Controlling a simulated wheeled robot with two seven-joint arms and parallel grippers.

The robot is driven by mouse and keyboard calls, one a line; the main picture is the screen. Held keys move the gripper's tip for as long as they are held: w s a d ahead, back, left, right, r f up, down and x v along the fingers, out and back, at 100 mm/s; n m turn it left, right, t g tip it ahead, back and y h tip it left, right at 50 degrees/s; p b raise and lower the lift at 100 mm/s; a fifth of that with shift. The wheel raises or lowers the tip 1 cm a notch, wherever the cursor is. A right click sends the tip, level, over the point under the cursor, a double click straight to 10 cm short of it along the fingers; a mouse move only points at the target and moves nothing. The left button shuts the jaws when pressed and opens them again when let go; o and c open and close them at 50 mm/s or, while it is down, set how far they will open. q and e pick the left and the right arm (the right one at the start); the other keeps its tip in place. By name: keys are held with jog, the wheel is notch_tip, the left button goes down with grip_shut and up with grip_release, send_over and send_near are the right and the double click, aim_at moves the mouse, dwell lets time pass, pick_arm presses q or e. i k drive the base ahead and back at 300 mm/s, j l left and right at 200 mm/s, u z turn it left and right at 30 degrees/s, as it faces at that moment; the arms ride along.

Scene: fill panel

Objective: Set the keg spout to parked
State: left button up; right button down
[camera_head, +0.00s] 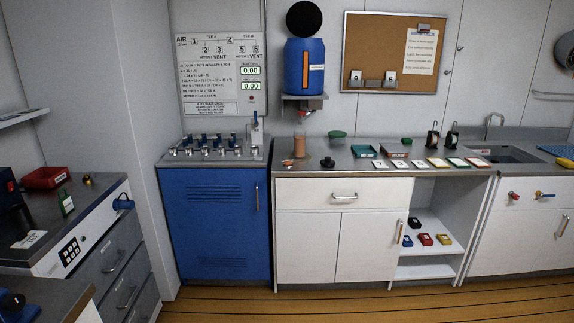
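A blue keg (318,66) with an orange vertical strip stands on a small wall shelf (289,98) above the counter. Its spout (306,112) shows below the shelf as a small pale part with red on it. The spout is too small to tell which way it is set. A brown-orange cylinder (299,147) stands on the counter roughly below the spout, apart from it. Neither of my grippers is in view.
A blue cabinet (212,225) with a row of valves on top stands left of the white counter (325,192). Trays and cards lie on the counter to the right, before a sink (495,154). The wooden floor in front is clear.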

aim_at(303, 115)
jog(key=i+j, duration=0.1)
jog(key=i, duration=0.65)
jog(key=i+j+z, duration=0.1)
jog(key=i, duration=0.65)
jog(key=i+j, duration=0.2)
jog(key=i, duration=0.6)
jog(key=i+j+z, duration=0.5)
jog(key=i+j, duration=0.25)
jog(key=i, duration=0.05)
